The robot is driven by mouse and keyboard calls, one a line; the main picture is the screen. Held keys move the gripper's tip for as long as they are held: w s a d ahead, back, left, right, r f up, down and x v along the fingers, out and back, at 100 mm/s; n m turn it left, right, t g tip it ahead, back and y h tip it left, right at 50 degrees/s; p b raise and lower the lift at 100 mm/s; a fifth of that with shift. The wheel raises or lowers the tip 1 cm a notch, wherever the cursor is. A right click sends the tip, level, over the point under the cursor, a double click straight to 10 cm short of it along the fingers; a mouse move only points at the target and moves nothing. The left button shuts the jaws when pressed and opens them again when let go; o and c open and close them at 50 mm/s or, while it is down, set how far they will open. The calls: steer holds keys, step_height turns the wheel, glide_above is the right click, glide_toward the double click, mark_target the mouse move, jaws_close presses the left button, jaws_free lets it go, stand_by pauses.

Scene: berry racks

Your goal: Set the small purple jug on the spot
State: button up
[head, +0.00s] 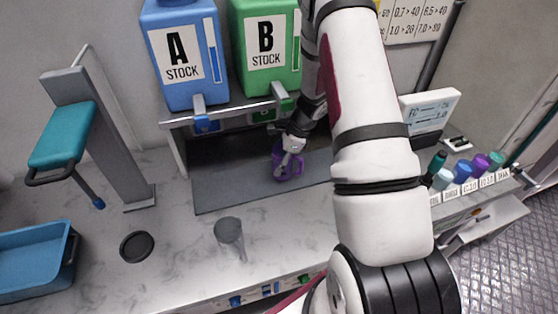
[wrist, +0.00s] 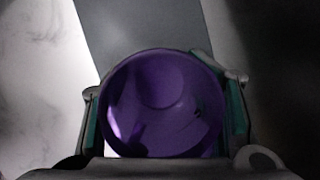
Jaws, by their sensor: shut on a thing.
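The small purple jug (head: 291,170) is at the dark grey mat under the stock tanks, with its handle to the right. My gripper (head: 291,148) is shut on it from above. In the wrist view, the jug's round open mouth (wrist: 160,85) fills the middle, with teal finger pads on both sides. I cannot tell whether its base touches the mat. A black round spot (head: 137,246) lies bare on the counter at the left front.
A teal-topped stand (head: 120,160) and blue tray (head: 35,262) are left. The shelf with blue tank A (head: 182,90) and green tank B (head: 285,80) overhangs the mat (head: 225,195).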

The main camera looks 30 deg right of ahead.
steer(key=shift+f, duration=0.1)
steer(key=o, duration=1.3)
